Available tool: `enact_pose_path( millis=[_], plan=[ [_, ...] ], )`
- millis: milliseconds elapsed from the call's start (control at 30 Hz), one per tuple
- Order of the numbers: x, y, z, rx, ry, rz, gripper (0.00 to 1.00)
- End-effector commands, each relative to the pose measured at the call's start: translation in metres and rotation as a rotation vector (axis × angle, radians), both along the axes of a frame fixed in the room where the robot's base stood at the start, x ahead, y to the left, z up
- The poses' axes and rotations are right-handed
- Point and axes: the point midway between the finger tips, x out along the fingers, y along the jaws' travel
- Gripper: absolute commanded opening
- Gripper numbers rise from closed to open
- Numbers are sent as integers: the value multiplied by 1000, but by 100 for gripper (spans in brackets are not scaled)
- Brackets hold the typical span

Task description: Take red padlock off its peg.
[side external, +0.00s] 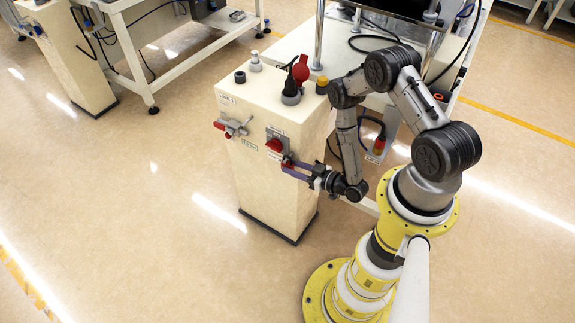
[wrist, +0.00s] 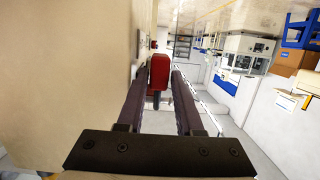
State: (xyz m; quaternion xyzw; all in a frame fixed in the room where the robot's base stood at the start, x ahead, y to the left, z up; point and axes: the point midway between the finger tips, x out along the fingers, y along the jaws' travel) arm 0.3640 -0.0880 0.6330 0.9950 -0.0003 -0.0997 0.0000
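The red padlock (wrist: 159,70) appears in the wrist view at the far end of my gripper's two dark fingers, between their tips. It fills nearly all the gap there, and I cannot tell whether both fingers touch it. The peg and the padlock's shackle are hidden or too small to make out.
The cream cabinet (side external: 262,190) stands close to the fingertips; its face (wrist: 70,75) fills the wrist view's left side. A second red-handled valve (side external: 230,126) sticks out farther left. The floor in front is clear.

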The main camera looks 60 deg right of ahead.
Motion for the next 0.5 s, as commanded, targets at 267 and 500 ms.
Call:
enact_pose_path(
  millis=[267, 500],
  plan=[
    [29, 0, -2, -2, -2, 5, 35],
    [52, -1, -6, 1, -1, 0, 35]
  ],
)
